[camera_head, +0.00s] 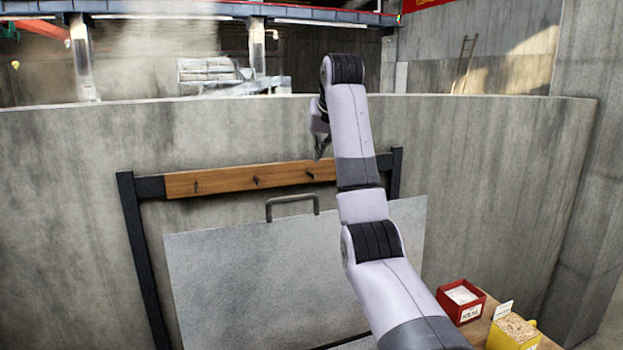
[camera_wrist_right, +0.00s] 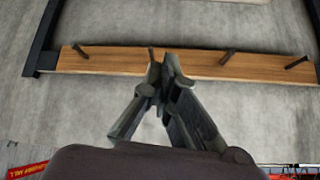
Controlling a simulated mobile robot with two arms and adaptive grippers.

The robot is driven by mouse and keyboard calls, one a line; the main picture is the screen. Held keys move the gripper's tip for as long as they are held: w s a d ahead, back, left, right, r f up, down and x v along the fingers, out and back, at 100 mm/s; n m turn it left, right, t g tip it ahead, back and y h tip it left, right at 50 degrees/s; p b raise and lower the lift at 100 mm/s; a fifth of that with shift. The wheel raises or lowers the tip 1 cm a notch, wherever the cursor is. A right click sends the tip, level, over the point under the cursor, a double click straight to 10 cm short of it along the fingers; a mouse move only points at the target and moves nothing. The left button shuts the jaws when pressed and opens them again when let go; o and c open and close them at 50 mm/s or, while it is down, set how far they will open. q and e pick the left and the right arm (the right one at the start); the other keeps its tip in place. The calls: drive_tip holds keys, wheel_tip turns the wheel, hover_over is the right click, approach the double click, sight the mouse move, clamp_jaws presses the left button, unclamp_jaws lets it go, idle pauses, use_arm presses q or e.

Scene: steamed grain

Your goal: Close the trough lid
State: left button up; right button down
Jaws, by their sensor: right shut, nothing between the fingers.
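The trough lid (camera_head: 290,275) is a large grey metal panel standing open, upright or slightly leaning, in front of the concrete wall. Its bar handle (camera_head: 292,203) is at its top edge. The trough below is mostly out of the frame. My right gripper (camera_head: 321,150) is raised above and to the right of the handle, near the wooden peg board, apart from the lid. In the right wrist view the gripper (camera_wrist_right: 160,68) is shut and empty, with its fingertips in front of the board. The lid does not show in that view. My left gripper is not in view.
A wooden board with pegs (camera_head: 235,178) hangs on a dark frame (camera_head: 135,230) behind the lid. A red box (camera_head: 462,312) and a yellow box (camera_head: 512,334) of grain stand on a wooden surface at the lower right. The curved concrete wall (camera_head: 480,170) closes off the back.

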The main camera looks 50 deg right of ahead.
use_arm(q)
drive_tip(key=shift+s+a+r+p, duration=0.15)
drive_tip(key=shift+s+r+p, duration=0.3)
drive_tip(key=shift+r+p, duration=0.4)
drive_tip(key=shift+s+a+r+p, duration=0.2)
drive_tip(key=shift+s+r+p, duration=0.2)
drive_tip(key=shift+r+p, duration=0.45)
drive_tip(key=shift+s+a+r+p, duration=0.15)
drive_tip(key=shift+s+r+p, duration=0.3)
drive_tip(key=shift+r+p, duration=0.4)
use_arm(e)
wheel_tip(320, 180, down, 8)
drive_tip(key=w, duration=0.1)
drive_tip(key=shift+w+d+f, duration=0.25)
drive_tip(key=shift+w+d, duration=0.1)
